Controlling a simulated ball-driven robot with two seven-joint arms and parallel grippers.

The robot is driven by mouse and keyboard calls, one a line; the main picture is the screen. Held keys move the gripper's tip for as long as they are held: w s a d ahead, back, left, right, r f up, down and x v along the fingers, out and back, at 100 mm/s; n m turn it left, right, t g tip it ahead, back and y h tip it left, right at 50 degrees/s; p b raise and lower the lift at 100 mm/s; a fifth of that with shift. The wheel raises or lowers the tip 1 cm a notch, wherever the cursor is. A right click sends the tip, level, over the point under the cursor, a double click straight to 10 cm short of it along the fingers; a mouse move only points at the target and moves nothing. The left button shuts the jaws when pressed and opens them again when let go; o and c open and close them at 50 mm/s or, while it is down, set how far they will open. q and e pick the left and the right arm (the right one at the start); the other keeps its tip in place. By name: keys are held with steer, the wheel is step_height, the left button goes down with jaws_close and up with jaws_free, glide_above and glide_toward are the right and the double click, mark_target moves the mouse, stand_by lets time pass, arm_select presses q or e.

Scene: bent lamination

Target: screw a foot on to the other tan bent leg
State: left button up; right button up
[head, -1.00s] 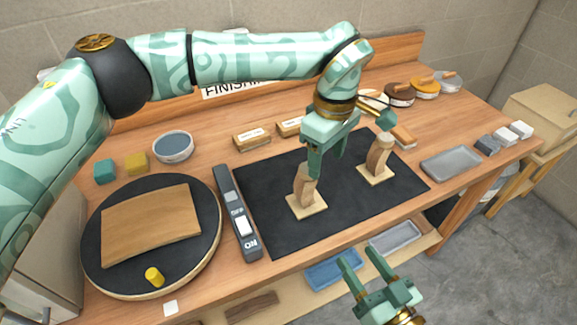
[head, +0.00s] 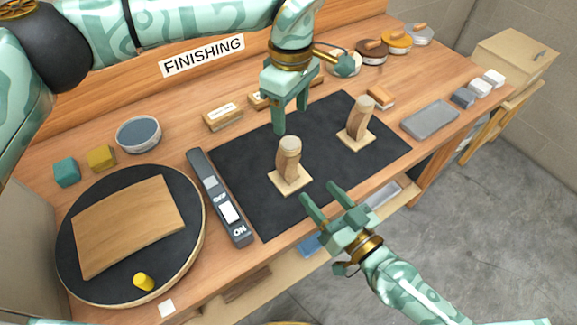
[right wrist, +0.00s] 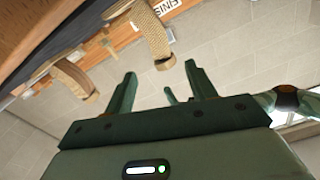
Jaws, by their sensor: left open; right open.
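Two tan bent legs stand upright on square pale plates on the black mat. The nearer-left leg (head: 288,163) has a pale round top. The right leg (head: 357,121) also has a roundish top. My left gripper (head: 290,117) is open and empty, behind and above the left leg. My right gripper (head: 320,194) is open and empty at the mat's front edge, apart from both legs.
A switch bar (head: 219,197) lies left of the black mat (head: 245,165). A round turntable (head: 190,225) bears a curved tan panel (head: 125,222) and a yellow peg (head: 143,281). A grey tray (head: 430,119) lies right. Blocks and tins line the back. Trays sit on the shelf below.

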mark_target(293, 163)
steer(key=x, duration=1.2)
steer(key=shift+w+a, duration=0.15)
